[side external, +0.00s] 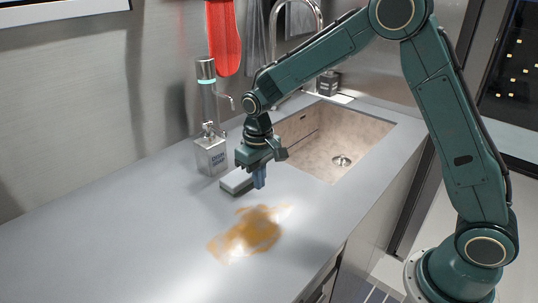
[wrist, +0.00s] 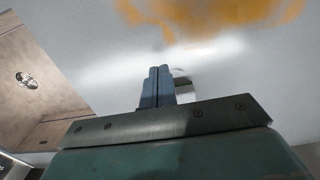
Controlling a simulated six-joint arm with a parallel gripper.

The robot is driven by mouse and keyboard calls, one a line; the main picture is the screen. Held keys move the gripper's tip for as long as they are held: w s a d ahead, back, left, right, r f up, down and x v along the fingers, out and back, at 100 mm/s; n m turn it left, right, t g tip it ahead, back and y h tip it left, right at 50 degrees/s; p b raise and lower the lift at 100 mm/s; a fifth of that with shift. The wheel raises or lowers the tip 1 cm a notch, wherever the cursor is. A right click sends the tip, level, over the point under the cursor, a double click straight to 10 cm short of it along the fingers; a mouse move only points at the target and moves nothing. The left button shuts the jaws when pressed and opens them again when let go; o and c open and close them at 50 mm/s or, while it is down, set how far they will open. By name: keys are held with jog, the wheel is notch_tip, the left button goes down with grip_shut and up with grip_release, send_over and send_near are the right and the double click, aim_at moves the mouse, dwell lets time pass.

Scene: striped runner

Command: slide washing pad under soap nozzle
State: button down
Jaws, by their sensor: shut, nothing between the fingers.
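The washing pad (side external: 236,181) is a small pale grey block lying on the counter. It lies just left of my gripper (side external: 259,183), which partly covers it in the side view. In the wrist view a light block, likely the pad (wrist: 186,91), shows just right of and behind the fingers (wrist: 158,72). My gripper is shut and empty, pointing down beside the pad; I cannot tell whether it touches it. The soap dispenser (side external: 211,155) stands behind and left of the pad.
An orange-brown spill (side external: 248,233) lies on the counter (side external: 110,245) in front of the pad. The sink (side external: 340,140) opens to the right, with a tap (side external: 297,10) behind it. A red mitt (side external: 223,40) hangs above the dispenser. The counter's left part is clear.

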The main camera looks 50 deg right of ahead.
aim_at(251, 191)
notch_tip(251, 191, up, 8)
jog(key=shift+f, duration=0.15)
jog(key=shift+s+d+f, duration=0.2)
jog(key=shift+s+f, duration=0.05)
jog(key=shift+f, duration=0.2)
jog(key=f, duration=0.6)
jog(key=w+f, duration=0.1)
jog(key=f, duration=0.3)
jog(key=shift+w, duration=1.5)
